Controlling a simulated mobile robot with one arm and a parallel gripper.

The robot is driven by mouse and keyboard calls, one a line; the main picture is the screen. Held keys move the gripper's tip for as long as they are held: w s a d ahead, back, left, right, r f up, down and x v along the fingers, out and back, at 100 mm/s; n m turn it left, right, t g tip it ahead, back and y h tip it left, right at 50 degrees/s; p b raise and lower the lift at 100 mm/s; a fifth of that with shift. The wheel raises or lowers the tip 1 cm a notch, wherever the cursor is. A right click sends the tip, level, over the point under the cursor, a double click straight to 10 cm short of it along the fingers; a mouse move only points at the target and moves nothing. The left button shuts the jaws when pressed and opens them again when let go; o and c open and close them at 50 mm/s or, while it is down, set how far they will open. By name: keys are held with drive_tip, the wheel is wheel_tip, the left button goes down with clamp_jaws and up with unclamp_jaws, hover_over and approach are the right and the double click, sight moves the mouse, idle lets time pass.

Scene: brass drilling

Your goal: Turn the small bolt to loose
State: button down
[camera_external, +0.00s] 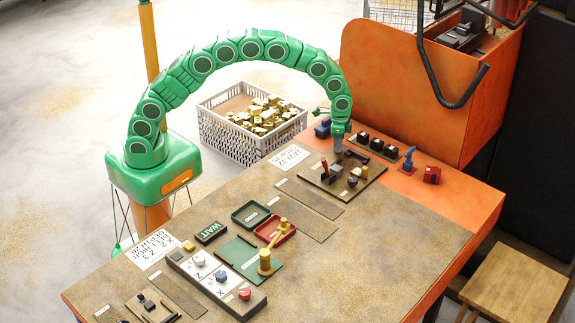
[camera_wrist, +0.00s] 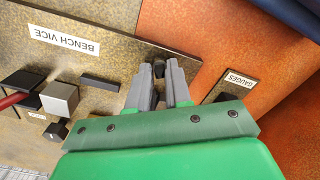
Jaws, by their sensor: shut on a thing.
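My gripper (camera_wrist: 162,80) is at the far end of the bench, pointing down, and its two grey fingers are shut on a small dark piece (camera_wrist: 158,66) that looks like the small bolt. Only the dark top of that piece shows between the fingertips. In the external view my gripper (camera_external: 338,145) stands at the back edge of the bench vice board (camera_external: 310,178). There the fingertips and the bolt are too small to make out. The bench vice board also shows in the wrist view, with its label (camera_wrist: 65,42).
Beside the gripper are a grey block (camera_wrist: 59,98), a black knob (camera_wrist: 57,130) and a flat black bar (camera_wrist: 100,82). The gauges label (camera_wrist: 229,90) lies close on the right. An orange cabinet (camera_external: 400,90) rises behind the bench. The bench (camera_external: 380,250) is clear at front right.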

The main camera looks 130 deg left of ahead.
drive_tip(key=shift+n, duration=0.4)
drive_tip(key=n, duration=0.4)
drive_tip(key=shift+n, duration=0.4)
drive_tip(key=n, duration=0.5)
drive_tip(key=shift+n, duration=0.4)
drive_tip(key=c, duration=1.1)
unclamp_jaws()
drive_tip(key=shift+o, duration=0.2)
drive_tip(key=shift+r, duration=4)
